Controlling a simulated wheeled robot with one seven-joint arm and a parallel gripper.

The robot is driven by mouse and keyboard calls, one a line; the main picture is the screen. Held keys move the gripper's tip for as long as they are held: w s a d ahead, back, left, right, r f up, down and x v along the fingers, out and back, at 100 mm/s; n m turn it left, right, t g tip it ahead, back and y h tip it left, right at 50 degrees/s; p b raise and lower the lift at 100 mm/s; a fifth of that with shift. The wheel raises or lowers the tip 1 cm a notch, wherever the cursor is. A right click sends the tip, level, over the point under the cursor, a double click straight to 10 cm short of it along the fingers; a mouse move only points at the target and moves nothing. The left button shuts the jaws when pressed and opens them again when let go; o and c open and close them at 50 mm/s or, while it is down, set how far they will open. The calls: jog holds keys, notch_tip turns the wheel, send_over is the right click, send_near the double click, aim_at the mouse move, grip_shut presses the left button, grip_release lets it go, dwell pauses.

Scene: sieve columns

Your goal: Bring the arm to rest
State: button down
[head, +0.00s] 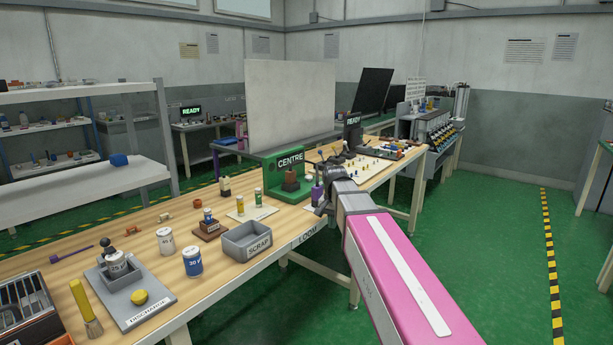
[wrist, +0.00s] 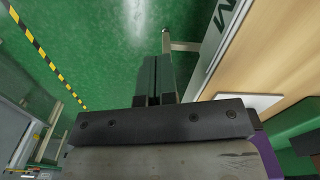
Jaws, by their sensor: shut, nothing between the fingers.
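My gripper (wrist: 158,80) shows in the wrist view with its two dark fingers together and nothing between them. The wrist view looks down past the fingers at green floor and the edge of the wooden bench. In the head view my pink arm reaches in from the lower right, and its dark wrist end (head: 335,190) is beside the bench's right edge, close to the green CENTRE stand. The fingertips are hard to make out in the head view.
The wooden bench (head: 150,222) holds a grey SCRAP bin (head: 247,240), a DISCHARGE plate (head: 130,309), several small jars and the green CENTRE stand (head: 272,185). A white panel (head: 290,105) stands behind. Green floor (head: 480,250) is open on the right.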

jog(key=s+d+f+n, duration=0.2)
jog(key=s+d+f, duration=0.3)
jog(key=s+f, duration=0.3)
jog(key=s+d+f+n, duration=0.2)
jog(key=s+d+f, duration=0.2)
jog(key=s+f, duration=0.4)
notch_tip(320, 180, down, 5)
jog(key=shift+d+f+n, duration=0.2)
jog(key=shift+d+n, duration=0.1)
jog(key=shift+d, duration=0.05)
dwell(0.9)
